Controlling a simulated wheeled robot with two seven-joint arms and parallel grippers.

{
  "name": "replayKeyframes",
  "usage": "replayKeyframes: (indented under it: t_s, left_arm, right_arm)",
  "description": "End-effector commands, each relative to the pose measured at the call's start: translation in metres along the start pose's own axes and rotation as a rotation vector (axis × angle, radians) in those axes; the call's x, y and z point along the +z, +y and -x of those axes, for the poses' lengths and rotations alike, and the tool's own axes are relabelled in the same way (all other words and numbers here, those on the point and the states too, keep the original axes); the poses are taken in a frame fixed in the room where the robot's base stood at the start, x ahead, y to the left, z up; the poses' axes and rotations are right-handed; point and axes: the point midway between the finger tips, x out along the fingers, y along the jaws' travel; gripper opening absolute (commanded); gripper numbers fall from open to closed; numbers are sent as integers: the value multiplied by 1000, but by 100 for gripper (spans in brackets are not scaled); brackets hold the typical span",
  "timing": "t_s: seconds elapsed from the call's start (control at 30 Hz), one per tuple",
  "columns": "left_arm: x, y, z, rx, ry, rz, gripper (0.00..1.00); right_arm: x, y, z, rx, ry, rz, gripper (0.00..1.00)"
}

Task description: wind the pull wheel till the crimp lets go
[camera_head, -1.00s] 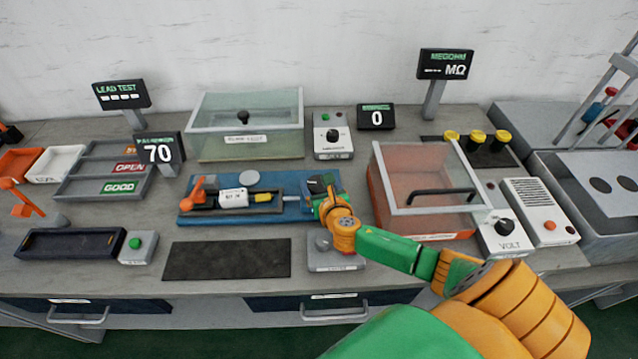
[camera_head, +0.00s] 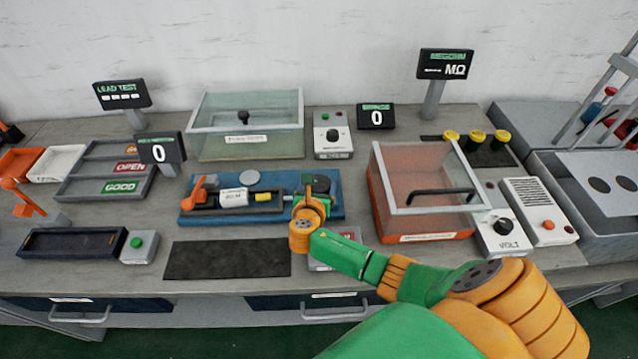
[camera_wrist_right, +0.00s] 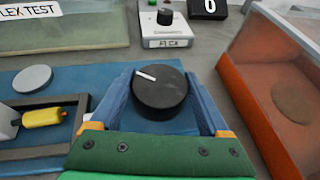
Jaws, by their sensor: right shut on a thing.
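The pull wheel (camera_head: 318,181) is a black knob at the right end of the blue pull tester (camera_head: 334,208). In the right wrist view the wheel (camera_wrist_right: 160,92) shows a white mark pointing to upper left. My right gripper (camera_wrist_right: 160,82) is shut on the wheel, one blue finger on each side. In the head view my right gripper (camera_head: 312,190) partly hides it. An orange clamp lever (camera_head: 199,189), a white labelled part (camera_head: 234,197) and a yellow piece (camera_head: 264,197) lie in the tester's channel. The tester's display (camera_head: 160,152) reads 0. My left gripper is not in view.
A clear-lidded orange box (camera_head: 425,200) stands close right of the wheel. A glass-lidded box (camera_head: 246,128) and a grey knob unit (camera_head: 333,135) stand behind. A dark mat (camera_head: 226,259) lies bare in front. Sorting trays (camera_head: 108,175) sit at left.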

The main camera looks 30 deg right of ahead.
Motion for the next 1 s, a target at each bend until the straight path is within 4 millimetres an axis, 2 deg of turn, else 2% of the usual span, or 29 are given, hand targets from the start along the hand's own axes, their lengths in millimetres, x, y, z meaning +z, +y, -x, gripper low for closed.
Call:
replayKeyframes:
  t_s: [0.3, 0.73, 0.77, 0.8, 1.0]
  left_arm:
    - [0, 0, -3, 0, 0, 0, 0]
    - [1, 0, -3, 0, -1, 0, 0]
    - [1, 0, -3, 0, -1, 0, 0]
    - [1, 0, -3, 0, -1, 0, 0]
    - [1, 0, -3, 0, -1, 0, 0]
  right_arm:
    - [1, 0, 0, -79, -3, -34, 24]
    - [2, 0, 0, -87, -3, -37, 24]
    - [2, 0, 0, -87, -3, -37, 88]
    - [1, 0, 0, -87, -3, -37, 99]
    - [1, 0, 0, -87, -2, -36, 100]
